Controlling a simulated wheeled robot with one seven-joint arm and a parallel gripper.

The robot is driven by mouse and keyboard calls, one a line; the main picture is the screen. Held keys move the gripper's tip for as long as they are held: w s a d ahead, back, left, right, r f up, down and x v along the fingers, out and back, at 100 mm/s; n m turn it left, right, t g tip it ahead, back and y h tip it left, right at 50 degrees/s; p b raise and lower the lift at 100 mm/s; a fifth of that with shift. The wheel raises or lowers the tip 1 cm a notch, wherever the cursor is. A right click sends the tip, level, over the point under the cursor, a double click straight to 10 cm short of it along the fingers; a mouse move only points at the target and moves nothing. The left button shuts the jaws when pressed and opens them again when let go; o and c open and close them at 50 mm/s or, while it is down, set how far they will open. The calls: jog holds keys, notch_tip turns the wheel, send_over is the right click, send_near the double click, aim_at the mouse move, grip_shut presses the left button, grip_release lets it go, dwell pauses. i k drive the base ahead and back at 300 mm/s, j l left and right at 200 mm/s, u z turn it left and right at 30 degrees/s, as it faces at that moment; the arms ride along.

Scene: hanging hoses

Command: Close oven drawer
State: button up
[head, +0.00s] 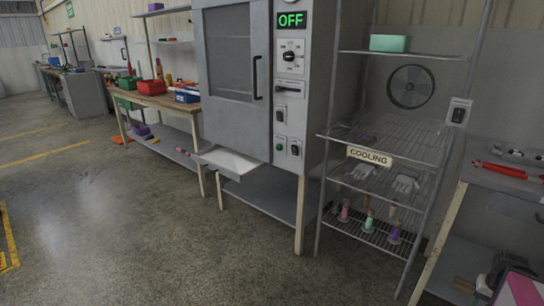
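The grey oven (230,115) stands on a stand at the centre of the head view. Its windowed door (229,50) with a dark handle (256,78) looks shut. A green "OFF" display (291,20) is lit above the dials. Below the door, the oven drawer (228,161) sticks out toward the left front as a pale, shallow tray. It looks empty. My gripper is not in view.
A wire cooling rack (405,133) stands close to the oven's right side. A wooden workbench (158,101) with bins is behind to the left. Another table (500,172) is at the right edge. The concrete floor (120,220) in front is clear.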

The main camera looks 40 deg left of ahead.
aim_at(237, 167)
jog(key=u, duration=2.3)
jog(key=i+j, duration=0.1)
jog(key=i, duration=1.1)
jog(key=i+j+u, duration=0.1)
jog(key=i, duration=1.1)
jog(key=i+l, duration=0.3)
